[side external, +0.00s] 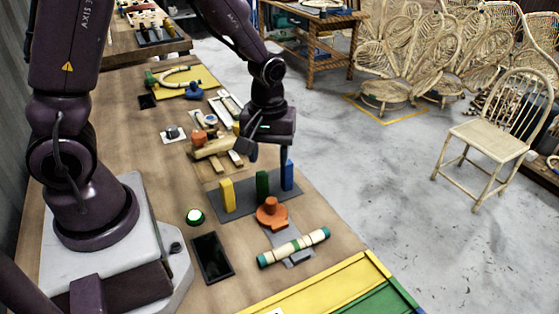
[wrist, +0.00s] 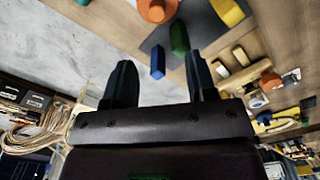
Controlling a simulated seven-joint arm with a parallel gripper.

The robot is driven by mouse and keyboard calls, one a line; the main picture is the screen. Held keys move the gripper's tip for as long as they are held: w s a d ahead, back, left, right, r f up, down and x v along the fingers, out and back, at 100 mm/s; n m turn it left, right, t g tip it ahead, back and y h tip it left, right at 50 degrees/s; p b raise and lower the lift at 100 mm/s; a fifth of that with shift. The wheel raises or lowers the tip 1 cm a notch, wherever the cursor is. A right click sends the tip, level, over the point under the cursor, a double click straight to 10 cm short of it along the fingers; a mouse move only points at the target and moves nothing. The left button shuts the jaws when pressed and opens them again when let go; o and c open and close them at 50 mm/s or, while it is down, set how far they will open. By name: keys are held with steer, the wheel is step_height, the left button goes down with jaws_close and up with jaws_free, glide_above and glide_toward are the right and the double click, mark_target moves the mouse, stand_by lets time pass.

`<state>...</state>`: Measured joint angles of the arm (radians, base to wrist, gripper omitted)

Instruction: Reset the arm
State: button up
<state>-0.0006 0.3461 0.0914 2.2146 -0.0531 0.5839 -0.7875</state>
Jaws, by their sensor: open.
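My gripper (side external: 263,155) is above the work table, pointing down, with its fingers apart and nothing between them. In the wrist view my gripper (wrist: 160,82) also shows two spread dark fingers with empty space between. Below it, a yellow block (side external: 228,195), a green block (side external: 262,184) and a blue block (side external: 287,176) stand in a row on a dark grey mat (side external: 246,200). One finger appears close to the blue block in the side view; whether they touch cannot be told. In the wrist view the blue block (wrist: 158,61) and green block (wrist: 179,39) look clear of the fingers.
An orange knobbed part (side external: 271,213) stands in front of the blocks. A banded rattan pole (side external: 293,248) lies on a grey support. A black tray (side external: 211,258) and a green-white button (side external: 195,216) are at left. A wooden fixture (side external: 212,146) lies behind.

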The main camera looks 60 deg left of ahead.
steer(key=s+d+r+m+t, duration=0.1)
steer(key=s+r+m+t, duration=0.1)
steer(key=s+r+m, duration=0.3)
steer(key=s+d+r+m+t, duration=0.1)
steer(key=s+r+m+t, duration=0.2)
steer(key=r, duration=1.1)
steer(key=s+m, duration=0.2)
steer(key=s, duration=0.1)
steer(key=shift+s+d+r+m+t, duration=0.2)
steer(key=shift+s+d+m+t, duration=0.1)
steer(key=shift+s, duration=0.1)
